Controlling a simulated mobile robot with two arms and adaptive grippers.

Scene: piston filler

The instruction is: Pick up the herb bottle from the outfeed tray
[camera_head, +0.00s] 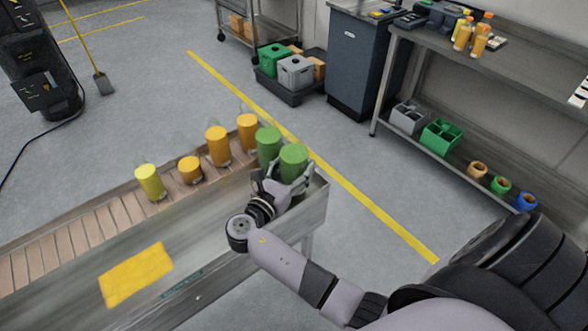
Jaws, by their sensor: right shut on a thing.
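Two green bottles, likely the herb ones, stand at the right end of the outfeed tray (316,200). My right gripper (284,176) is at the nearer green bottle (294,158) and is shut on it. Its fingers and wrist hide the lower part of that bottle. The other green bottle (268,143) stands just left of it, its base partly hidden by my gripper. I cannot tell whether the held bottle is off the tray's floor. My left gripper is not in view.
Orange bottles (217,146) and a yellow bottle (149,182) stand along the conveyor to the left. A yellow panel (136,274) lies on the near side. A shelf bench (480,60) stands at the right. The floor between is open.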

